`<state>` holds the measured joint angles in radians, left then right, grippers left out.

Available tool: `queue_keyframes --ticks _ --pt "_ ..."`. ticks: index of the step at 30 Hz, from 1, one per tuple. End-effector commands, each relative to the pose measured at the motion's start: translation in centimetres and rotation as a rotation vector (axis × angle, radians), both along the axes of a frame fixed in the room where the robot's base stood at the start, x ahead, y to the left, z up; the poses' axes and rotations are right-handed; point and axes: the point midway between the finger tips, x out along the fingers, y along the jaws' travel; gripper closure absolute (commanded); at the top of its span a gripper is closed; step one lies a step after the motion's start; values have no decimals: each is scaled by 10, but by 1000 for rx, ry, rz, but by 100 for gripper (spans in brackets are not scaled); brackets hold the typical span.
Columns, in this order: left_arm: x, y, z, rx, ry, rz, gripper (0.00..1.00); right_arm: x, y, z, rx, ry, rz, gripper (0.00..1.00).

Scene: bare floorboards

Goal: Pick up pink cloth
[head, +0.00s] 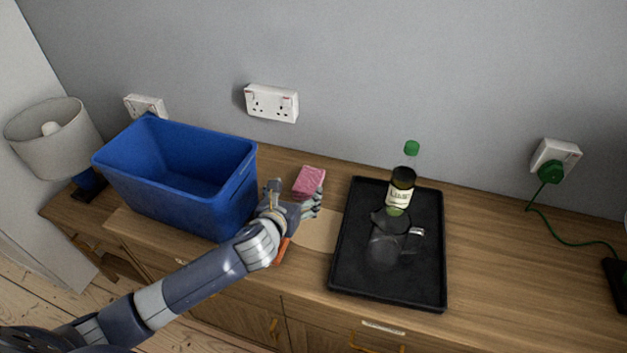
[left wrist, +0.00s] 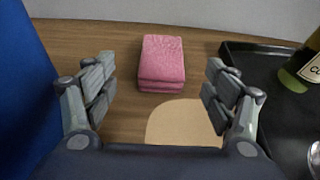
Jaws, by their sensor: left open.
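The pink cloth (head: 309,180) is a small folded stack lying on the wooden sideboard, between the blue bin and the black tray. In the left wrist view the cloth (left wrist: 162,63) lies straight ahead, centred between the fingers and just beyond their tips. My left gripper (head: 296,205) is close in front of the cloth; in the head view its fingers cover part of the cloth's lower edge. In the left wrist view the left gripper (left wrist: 160,85) is open and empty, with a finger on each side. My right gripper is not in view.
A blue bin (head: 216,205) stands close to the left. A black tray (head: 390,285) at the right holds a green-capped bottle (head: 402,185) and a glass jug (head: 386,243). A pale flat patch (head: 318,233) lies before the cloth. A lamp (head: 52,140) stands at the far left.

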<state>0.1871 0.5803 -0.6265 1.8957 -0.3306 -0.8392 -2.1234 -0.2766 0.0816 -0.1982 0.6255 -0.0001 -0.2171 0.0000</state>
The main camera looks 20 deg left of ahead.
Motion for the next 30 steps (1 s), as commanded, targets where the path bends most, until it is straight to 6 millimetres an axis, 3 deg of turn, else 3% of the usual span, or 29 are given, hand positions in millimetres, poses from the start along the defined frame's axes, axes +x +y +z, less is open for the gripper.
queue_keyframes --ticks 6,13,24,30 --pt "29 -1 -11 3 -1 -1 22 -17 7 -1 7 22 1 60" --pt "46 -1 -19 2 -1 -2 22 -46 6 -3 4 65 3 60" --pt "80 -4 -35 0 -1 0 22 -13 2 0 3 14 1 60" --pt "93 -5 -41 0 0 -2 22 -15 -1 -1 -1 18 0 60"
